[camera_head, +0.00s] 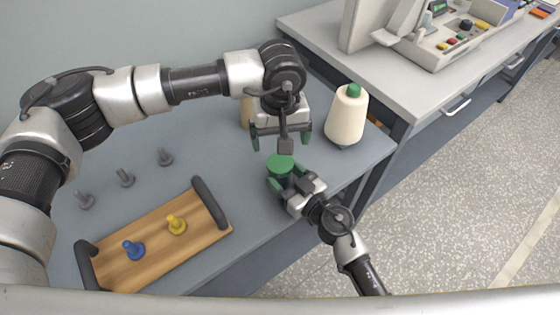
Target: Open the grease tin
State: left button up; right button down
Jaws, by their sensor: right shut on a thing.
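The grease tin appears as a round green tin (280,161) near the right side of the grey-blue table. My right gripper (287,181) is shut on it from the front right, and its fingers hide part of the tin's side. My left gripper (281,138) is just behind and above the tin, with its fingers spread wide and pointing down. A dark part with a square end shows between those fingers; I cannot tell what it is. The tin's top looks flat and covered.
A cream thread cone (346,117) with a green top stands right of my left gripper; a tan object (246,112) is partly hidden behind it. A wooden tray (154,255) with dark handles holds blue and yellow bobbins.

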aim_at(280, 162)
pick_arm(q)
jog(key=shift+r+m, duration=0.1)
jog(key=shift+m, duration=1.1)
jog(key=shift+f+m, duration=0.3)
jog(key=shift+m, duration=0.4)
notch_tip(280, 162, down, 8)
jog(key=shift+r, duration=0.2)
